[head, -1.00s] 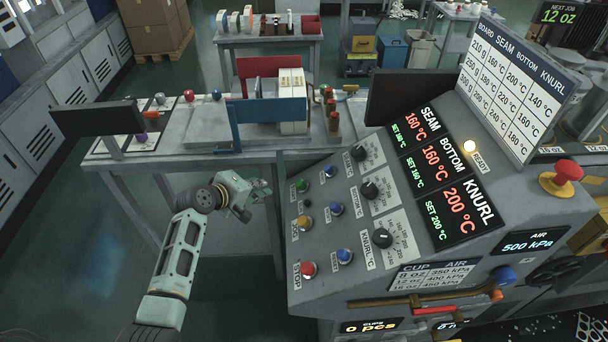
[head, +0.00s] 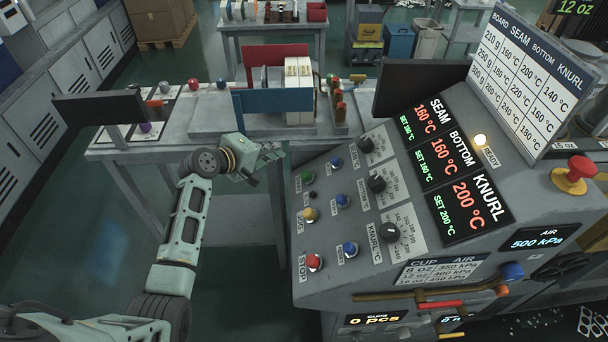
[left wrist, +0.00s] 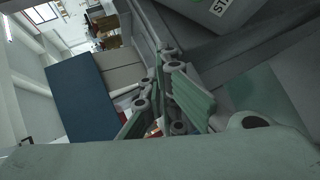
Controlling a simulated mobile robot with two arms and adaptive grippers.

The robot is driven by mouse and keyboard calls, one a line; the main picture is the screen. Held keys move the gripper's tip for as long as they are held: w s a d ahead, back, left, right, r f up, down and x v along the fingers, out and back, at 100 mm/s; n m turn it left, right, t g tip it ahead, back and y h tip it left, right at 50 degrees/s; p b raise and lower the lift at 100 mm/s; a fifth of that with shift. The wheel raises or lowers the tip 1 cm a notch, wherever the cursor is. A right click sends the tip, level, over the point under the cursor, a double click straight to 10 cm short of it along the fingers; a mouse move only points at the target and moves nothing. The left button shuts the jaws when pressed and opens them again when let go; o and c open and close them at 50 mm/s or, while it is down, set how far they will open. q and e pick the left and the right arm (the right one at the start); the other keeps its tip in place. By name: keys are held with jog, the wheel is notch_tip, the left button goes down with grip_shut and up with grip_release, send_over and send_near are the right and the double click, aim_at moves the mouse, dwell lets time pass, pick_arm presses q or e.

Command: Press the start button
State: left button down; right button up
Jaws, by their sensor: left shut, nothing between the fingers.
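The green button (head: 307,178) sits at the upper left of the sloped grey control panel (head: 345,265). Its small label is too blurred to read in the head view. My left gripper (head: 272,156) is shut and empty, just left of and above the green button, apart from the panel. Its closed fingers also show in the left wrist view (left wrist: 170,95). My right gripper is not in view.
A yellow button (head: 310,214), a red stop button (head: 314,262), several blue buttons and black knobs crowd the panel. A red emergency knob (head: 579,168) stands at the right. A workbench (head: 205,148) with a blue board (head: 272,106) lies behind my gripper. The ready lamp (head: 479,139) glows.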

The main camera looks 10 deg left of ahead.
aim_at(306, 176)
pick_arm(q)
jog(key=w+d+f+b, duration=0.1)
jog(key=d+f+b, duration=0.3)
jog(key=f, duration=0.2)
jog(key=shift+w+d+f, duration=0.15)
jog(key=shift+d, duration=0.1)
jog(key=shift+d+f+b, duration=0.1)
jog(key=shift+f+b, duration=0.1)
jog(key=shift+b, duration=0.1)
dwell(1.0)
jog(key=shift+d+f, duration=0.15)
jog(key=shift+f, duration=0.05)
jog(key=shift+w+d+f, duration=0.1)
jog(key=shift+d+f, duration=0.2)
jog(key=shift+f, duration=0.15)
dwell(0.9)
jog(key=shift+r, duration=0.1)
jog(key=shift+a+r+p, duration=0.4)
jog(key=shift+r+p, duration=0.1)
jog(key=shift+r, duration=0.1)
jog(key=shift+a+r, duration=0.1)
